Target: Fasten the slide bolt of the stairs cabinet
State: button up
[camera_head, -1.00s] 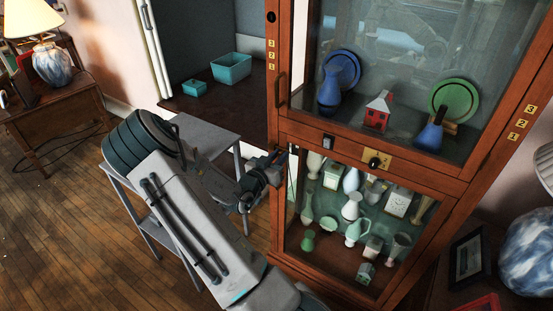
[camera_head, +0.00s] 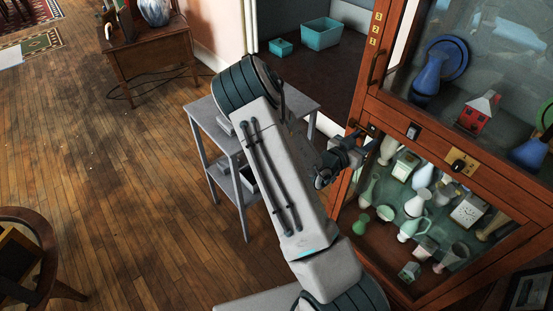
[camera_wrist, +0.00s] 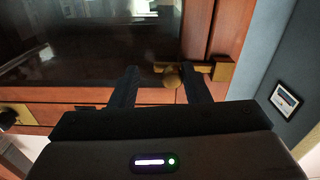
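A wooden display cabinet (camera_head: 366,104) with glass doors stands at the right in the head view. A brass slide bolt with a round knob (camera_wrist: 172,79) shows in the wrist view, and a brass block (camera_wrist: 222,69) lies just right of it at the frame's edge. My gripper (camera_wrist: 160,72) is open, with one finger on each side of the knob. The knob appears nearer the right finger, and I cannot tell whether they touch. In the head view my gripper (camera_head: 368,142) is at the cabinet's left edge, and the bolt cannot be made out there.
A brass plate with a black knob (camera_head: 458,166) and a small grey switch-like part (camera_head: 413,131) are on the cabinet's middle rail. Vases and ornaments stand behind the glass. A grey side table (camera_head: 205,112) stands behind my arm.

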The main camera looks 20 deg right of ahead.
jog(key=b+v, duration=0.1)
jog(key=v, duration=1.3)
jog(key=w+a+f+n+y, duration=0.2)
jog(key=w+a+f+y, duration=0.25)
jog(key=a+y, duration=0.5)
jog(key=s+a+r+n+g+y+b, duration=0.1)
jog(key=s+a+r+n+y, duration=0.2)
jog(key=a+r+n+y, duration=0.2)
jog(key=shift+s+a+r+y, duration=0.2)
jog(key=shift+a+r+y, duration=1.4)
jog(key=shift+a, duration=0.75)
jog(key=shift+f+b, duration=0.1)
jog(key=shift+b, duration=0.2)
